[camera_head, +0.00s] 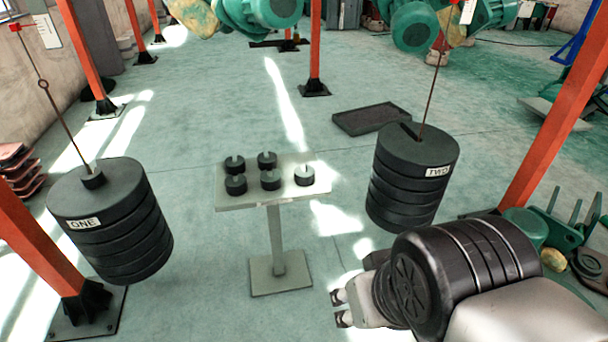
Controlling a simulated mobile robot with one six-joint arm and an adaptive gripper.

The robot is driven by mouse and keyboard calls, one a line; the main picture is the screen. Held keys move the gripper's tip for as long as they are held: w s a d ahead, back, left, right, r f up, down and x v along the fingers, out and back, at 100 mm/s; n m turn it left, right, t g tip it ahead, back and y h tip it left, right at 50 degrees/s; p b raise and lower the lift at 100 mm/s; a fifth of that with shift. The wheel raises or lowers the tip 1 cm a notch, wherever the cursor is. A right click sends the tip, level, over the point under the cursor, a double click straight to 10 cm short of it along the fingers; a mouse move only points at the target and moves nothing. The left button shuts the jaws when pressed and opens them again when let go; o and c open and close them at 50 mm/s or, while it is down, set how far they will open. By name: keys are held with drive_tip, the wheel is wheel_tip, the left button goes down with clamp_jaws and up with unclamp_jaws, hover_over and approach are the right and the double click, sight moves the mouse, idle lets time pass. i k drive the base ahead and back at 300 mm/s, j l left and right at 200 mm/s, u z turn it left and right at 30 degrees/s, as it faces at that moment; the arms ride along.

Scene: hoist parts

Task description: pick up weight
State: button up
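Several small black slotted weights stand on a small pale table (230,203) in the middle of the camera_head view. The back row has a left weight (234,164) and a right weight (267,161). Part of the gripper is hidden behind my arm.
Another stack labelled TWO (410,185) hangs right of the table, near my arm. Orange posts (560,110) flank the area. A dark tray (371,118) lies on the floor behind.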

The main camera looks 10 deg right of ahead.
sight(307, 179)
drive_tip(key=i+l, duration=0.6)
drive_tip(key=i+l+u, duration=0.1)
drive_tip(key=i+l, duration=1.05)
drive_tip(key=l, duration=0.25)
